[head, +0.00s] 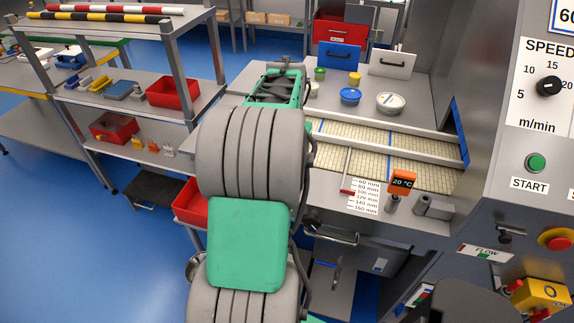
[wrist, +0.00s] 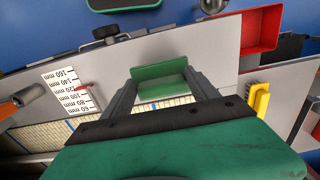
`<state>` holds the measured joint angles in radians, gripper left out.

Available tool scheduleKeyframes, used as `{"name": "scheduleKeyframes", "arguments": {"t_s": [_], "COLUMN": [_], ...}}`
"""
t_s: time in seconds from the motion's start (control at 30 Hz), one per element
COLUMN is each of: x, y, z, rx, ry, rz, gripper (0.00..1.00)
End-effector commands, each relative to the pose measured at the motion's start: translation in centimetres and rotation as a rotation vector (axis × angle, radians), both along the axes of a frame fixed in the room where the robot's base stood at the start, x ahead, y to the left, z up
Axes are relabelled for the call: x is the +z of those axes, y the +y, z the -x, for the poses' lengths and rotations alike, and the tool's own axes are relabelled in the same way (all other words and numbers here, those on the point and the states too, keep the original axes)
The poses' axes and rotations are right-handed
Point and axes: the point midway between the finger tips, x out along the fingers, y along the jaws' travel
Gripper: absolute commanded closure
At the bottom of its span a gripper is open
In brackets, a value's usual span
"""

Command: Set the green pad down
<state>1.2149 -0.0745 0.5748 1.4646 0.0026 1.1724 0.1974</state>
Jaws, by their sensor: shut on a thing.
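The green pad (wrist: 160,85) shows in the wrist view as a small block with a paler top face, between my two dark fingers. My gripper (wrist: 161,74) is shut on it. The pad appears over the grey metal surface (wrist: 215,58) beside the belt; I cannot tell whether it touches that surface. In the head view my own arm hides the gripper and the pad.
The cream belt (head: 345,142) runs between metal rails. A millimetre scale (wrist: 66,92), a yellow-handled brush (wrist: 260,101) and a red bin (wrist: 262,28) lie around the pad.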

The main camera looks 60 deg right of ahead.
Motion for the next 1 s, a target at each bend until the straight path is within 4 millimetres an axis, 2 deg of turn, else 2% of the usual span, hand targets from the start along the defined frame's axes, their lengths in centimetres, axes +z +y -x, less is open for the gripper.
{"name": "scheduleKeyframes", "arguments": {"t_s": [0.03,0.2,0.4,0.43,0.67,0.9,1.0], "x": [-0.7,-3.3,-3.6,-3.6,-3.6,-3.5,-2.9], "y": [0.0,0.0,0.0,0.0,0.0,0.0,-0.1], "z": [-0.6,-0.4,-0.4,-0.4,-0.4,-0.4,-0.4], "rx": [0.004,0.001,0.001,0.001,0.002,0.002,0.002], "ry": [0.002,0.000,0.000,0.000,0.000,0.000,0.000], "rz": [-0.004,-0.002,-0.001,-0.001,-0.001,-0.001,0.002], "gripper": [0.83,0.83,0.83,0.29,0.10,0.10,0.10]}}
